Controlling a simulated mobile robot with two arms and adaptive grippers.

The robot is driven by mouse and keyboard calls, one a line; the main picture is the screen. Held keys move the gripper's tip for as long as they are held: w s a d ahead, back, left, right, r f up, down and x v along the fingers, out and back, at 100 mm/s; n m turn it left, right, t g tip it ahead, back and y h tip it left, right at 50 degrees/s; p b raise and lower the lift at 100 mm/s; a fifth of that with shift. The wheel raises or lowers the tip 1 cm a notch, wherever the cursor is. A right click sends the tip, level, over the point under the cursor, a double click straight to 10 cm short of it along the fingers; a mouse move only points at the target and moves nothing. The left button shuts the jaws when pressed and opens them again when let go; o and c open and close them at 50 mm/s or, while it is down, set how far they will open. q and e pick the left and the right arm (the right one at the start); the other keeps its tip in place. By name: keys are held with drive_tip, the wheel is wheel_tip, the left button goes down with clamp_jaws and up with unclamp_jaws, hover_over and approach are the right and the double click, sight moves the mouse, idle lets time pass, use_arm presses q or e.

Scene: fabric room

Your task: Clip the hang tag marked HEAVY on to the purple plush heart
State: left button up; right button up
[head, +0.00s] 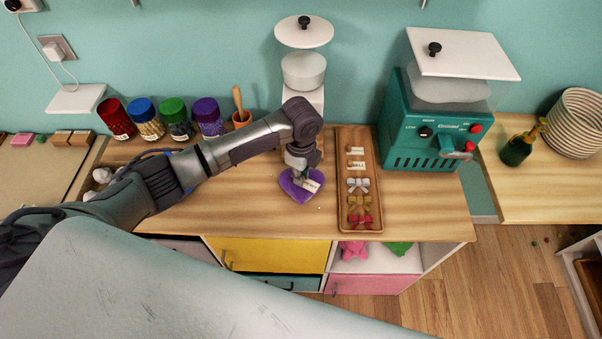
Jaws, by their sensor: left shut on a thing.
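The purple plush heart (290,191) lies on the wooden counter, left of the tray. My left gripper (300,176) points down over the heart and is shut on a small white hang tag (311,185). The tag has dark lettering too small to read surely. It overlaps the heart's upper right part in the head view; I cannot tell whether it touches or is fixed to it. The gripper hides part of the heart's top. My right gripper is not in view.
A wooden tray (346,221) right of the heart holds two white tags (355,151) and silver, gold and red bows (359,222). Several coloured-lid jars (207,117) stand back left. A teal machine (430,130) stands back right. Counter (235,215) left of the heart is clear.

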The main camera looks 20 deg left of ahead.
use_arm(q)
drive_tip(key=shift+p, duration=0.35)
drive_tip(key=shift+p, duration=0.3)
idle(0.9)
drive_tip(key=shift+f, duration=0.55)
idle(1.2)
drive_tip(key=o, duration=0.8)
drive_tip(key=shift+r, duration=0.3)
wheel_tip(320, 180, up, 11)
drive_tip(key=shift+r, duration=0.2)
